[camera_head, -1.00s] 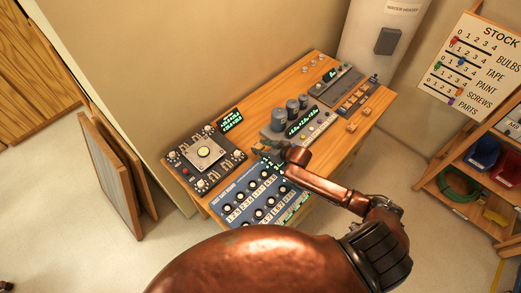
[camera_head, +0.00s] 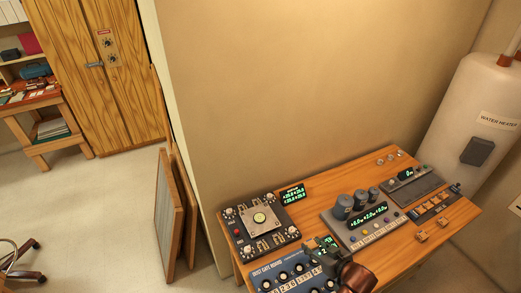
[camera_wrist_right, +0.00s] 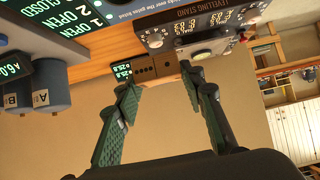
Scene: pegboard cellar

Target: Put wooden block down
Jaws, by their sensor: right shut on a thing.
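My right gripper (camera_head: 322,244) is at the front of the wooden bench, above the blue dust gate board (camera_head: 290,277). In the right wrist view its two green fingers (camera_wrist_right: 158,88) close on a small brown wooden block (camera_wrist_right: 155,68) with dark dots on its face. The block also shows as a small brown piece in the head view (camera_head: 309,244). Part of it is hidden by the fingers. I cannot tell whether it touches anything below. My left gripper is not in view.
The levelling stand (camera_head: 260,219) is to the left of the gripper and a panel with grey knobs (camera_head: 362,222) to the right. Framed boards (camera_head: 168,215) lean on the wall.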

